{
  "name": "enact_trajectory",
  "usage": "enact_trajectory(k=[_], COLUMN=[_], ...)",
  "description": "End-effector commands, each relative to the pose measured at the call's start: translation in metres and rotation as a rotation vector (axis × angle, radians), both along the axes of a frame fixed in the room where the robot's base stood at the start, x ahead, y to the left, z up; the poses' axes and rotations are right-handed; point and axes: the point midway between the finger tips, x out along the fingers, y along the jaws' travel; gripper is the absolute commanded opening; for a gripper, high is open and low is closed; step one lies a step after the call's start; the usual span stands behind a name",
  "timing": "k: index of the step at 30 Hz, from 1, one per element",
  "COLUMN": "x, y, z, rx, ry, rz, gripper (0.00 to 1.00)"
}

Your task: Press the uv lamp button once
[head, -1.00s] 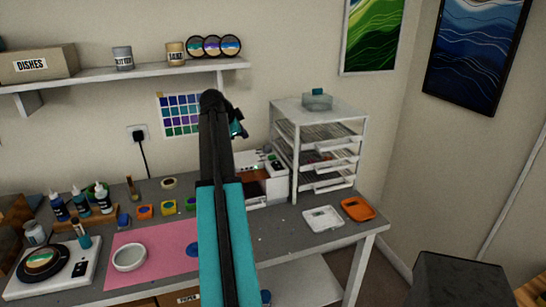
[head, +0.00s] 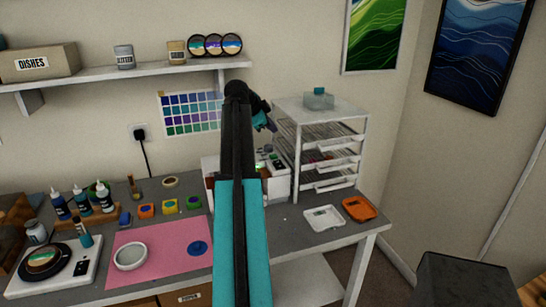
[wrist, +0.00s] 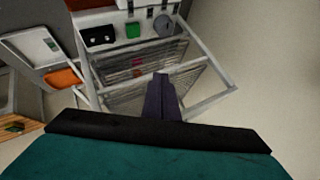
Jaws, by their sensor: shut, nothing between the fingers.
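The uv lamp (head: 277,186) is a white box on the bench, left of the drawer rack; my arm hides its left part. Its top edge shows in the wrist view (wrist: 110,18), with a black panel (wrist: 99,35), a green square piece (wrist: 133,30) and a grey round piece (wrist: 163,25). I cannot tell for sure which of these is the button. My gripper (head: 271,125) is shut and empty, raised above the lamp near the rack's upper left corner. In the wrist view its purple fingers (wrist: 161,90) appear over the rack, apart from the lamp's controls.
The white wire-shelf rack (head: 318,106) stands close to the gripper, with a small container (head: 319,99) on top. A white tray (head: 323,219) and an orange tray (head: 358,209) lie in front. A pink mat (head: 165,262) holds a white dish (head: 130,256). A wall shelf (head: 120,74) runs above.

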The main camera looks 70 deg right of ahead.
Motion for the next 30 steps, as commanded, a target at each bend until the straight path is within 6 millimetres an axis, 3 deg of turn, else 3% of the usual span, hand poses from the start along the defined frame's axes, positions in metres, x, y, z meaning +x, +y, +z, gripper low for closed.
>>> enact_trajectory(k=[21, 30], x=[0.001, 0.002], y=[0.001, 0.001], z=[-0.067, -0.082], rx=[-0.001, 0.0], ry=[0.0, 0.0], rz=[0.002, 0.002], gripper=[0.0, 0.0])
